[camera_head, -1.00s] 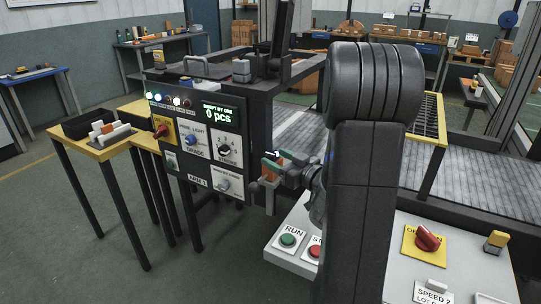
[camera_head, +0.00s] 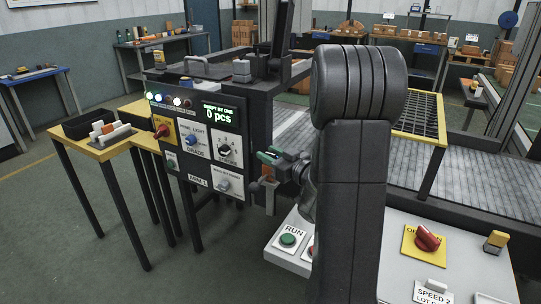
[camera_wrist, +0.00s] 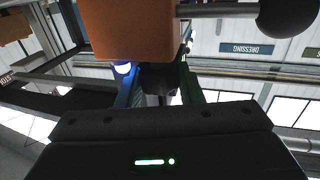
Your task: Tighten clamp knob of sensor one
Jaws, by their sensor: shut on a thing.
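My gripper (camera_head: 270,155), with green-tipped fingers, is beside the right edge of the control panel in the head view. In the wrist view my gripper (camera_wrist: 158,88) has its two fingers on either side of a dark knob-like piece (camera_wrist: 157,78) and is shut on it. An orange block (camera_wrist: 135,28), likely the sensor body, sits just beyond the fingers. It shows as a small orange part (camera_head: 270,197) under the gripper in the head view. A rod with a black ball end (camera_wrist: 288,16) sticks out at its right. The arm hides part of this spot in the head view.
The control panel (camera_head: 197,185) with knobs and a "0 pcs" display stands left of the gripper. A console (camera_head: 395,262) with a green RUN button (camera_head: 288,240) and a red switch (camera_head: 428,238) is in front. A conveyor (camera_head: 455,180) runs behind. A yellow-edged table (camera_head: 105,150) stands left.

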